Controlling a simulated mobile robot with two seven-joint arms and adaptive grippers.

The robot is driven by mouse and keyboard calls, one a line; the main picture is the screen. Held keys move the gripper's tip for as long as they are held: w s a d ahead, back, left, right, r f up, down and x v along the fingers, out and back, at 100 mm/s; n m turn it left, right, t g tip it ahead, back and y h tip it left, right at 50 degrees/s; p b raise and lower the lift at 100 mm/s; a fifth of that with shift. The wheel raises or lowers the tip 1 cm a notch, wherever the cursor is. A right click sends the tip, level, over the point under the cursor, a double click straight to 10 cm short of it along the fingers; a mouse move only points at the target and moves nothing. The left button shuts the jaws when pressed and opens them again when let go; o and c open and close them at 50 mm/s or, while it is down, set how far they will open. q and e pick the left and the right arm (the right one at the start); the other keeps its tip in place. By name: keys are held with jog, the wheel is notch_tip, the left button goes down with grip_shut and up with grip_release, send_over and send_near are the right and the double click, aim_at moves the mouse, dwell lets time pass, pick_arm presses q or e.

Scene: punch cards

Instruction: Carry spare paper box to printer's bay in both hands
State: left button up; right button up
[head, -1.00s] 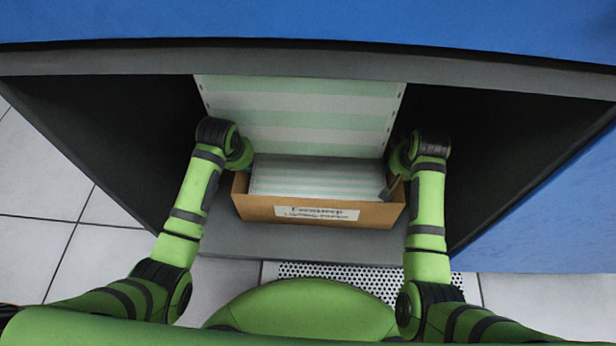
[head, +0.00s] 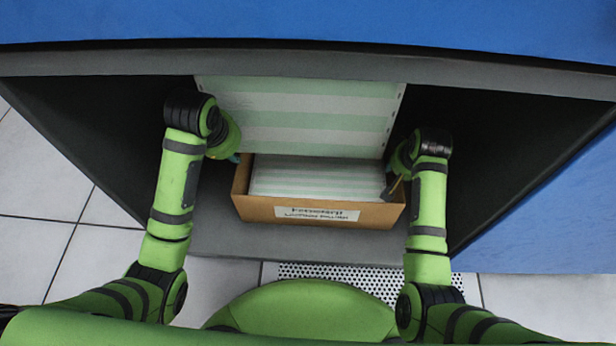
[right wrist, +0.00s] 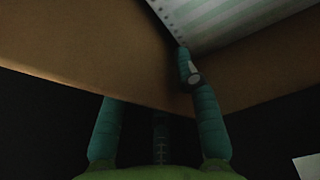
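The open brown cardboard paper box (head: 310,212), with a white label on its front, sits on the grey floor of the bay. Green-and-white striped paper (head: 315,178) fills it. My left gripper (head: 234,157) is beside the box's left rear corner, apart from its wall; its fingers are mostly hidden behind its green hand. My right gripper (head: 391,186) is at the right wall, a dark finger over the rim. In the right wrist view, the fingers of the right gripper (right wrist: 160,110) straddle the cardboard wall (right wrist: 95,60), one finger's far part hidden behind it.
A striped sheet (head: 300,115) stands upright behind the box. The dark bay walls (head: 110,130) rise on both sides, and the grey top edge with the blue cabinet (head: 310,20) lies above. A perforated floor tile (head: 350,275) shows in front.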

jog(key=v, duration=1.1)
jog(key=shift+r, duration=0.15)
jog(key=shift+s, duration=0.25)
